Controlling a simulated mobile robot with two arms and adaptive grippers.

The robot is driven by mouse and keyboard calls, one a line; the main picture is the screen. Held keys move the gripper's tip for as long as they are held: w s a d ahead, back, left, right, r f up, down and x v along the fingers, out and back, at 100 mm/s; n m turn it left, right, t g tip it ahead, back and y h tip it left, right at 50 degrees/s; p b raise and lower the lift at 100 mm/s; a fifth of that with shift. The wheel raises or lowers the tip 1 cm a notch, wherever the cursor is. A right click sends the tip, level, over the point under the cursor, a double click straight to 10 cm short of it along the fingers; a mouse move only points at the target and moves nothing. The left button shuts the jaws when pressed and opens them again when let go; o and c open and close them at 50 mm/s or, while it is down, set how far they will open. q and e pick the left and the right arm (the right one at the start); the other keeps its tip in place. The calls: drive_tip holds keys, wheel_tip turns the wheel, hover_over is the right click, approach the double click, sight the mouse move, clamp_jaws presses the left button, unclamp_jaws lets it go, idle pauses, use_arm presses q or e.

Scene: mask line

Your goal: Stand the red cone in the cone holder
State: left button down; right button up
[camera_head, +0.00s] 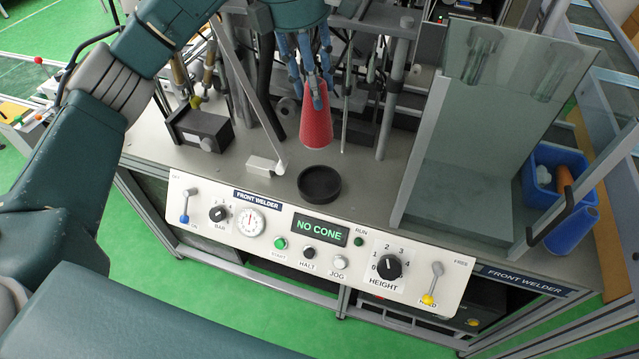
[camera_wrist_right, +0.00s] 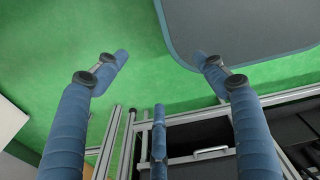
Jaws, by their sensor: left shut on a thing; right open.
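The red cone (camera_head: 316,122) is upright with its wide end down. My left gripper (camera_head: 312,85) comes from above and is shut on the cone's upper part. The cone is behind the cone holder (camera_head: 319,184), a round black cup on the grey worktop; in the picture it shows just above the holder and apart from it. The holder is empty. My right gripper (camera_wrist_right: 162,75) shows in the right wrist view with its fingers spread and nothing between them, above the green floor.
The control panel (camera_head: 310,238) in front reads "NO CONE". A clear guard (camera_head: 500,120) stands right of the holder. A blue bin (camera_head: 552,165) and a blue cone (camera_head: 572,230) are at far right. A black box (camera_head: 200,130) and thin rods stand behind.

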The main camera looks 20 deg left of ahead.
sight(317, 132)
use_arm(q)
drive_tip(key=r+n, duration=0.1)
drive_tip(key=w+r+n, duration=0.1)
drive_tip(key=shift+w+d+n, duration=0.15)
drive_tip(key=shift+w+n, duration=0.05)
drive_tip(key=shift+n, duration=0.2)
drive_tip(key=shift+w+f+n, duration=0.2)
drive_tip(key=shift+w+n, duration=0.05)
drive_tip(key=shift+n, duration=0.05)
drive_tip(key=f, duration=0.3)
drive_tip(key=f+p, duration=0.1)
drive_tip(key=f, duration=0.3)
drive_tip(key=shift+a+f, duration=0.2)
drive_tip(key=shift+f, duration=0.05)
wheel_tip(317, 132, down, 7)
drive_tip(key=shift+f+p, duration=0.1)
drive_tip(key=shift+p, duration=0.95)
wheel_tip(317, 132, down, 5)
drive_tip(key=shift+w+r+p, duration=0.1)
drive_tip(key=shift+p, duration=0.5)
use_arm(e)
drive_tip(key=r, duration=0.2)
drive_tip(key=s+r, duration=0.1)
drive_tip(key=r, duration=0.1)
drive_tip(key=shift+s+d+r, duration=0.1)
drive_tip(key=shift+s+r, duration=0.05)
drive_tip(key=shift+r, duration=0.05)
drive_tip(key=shift+f, duration=0.1)
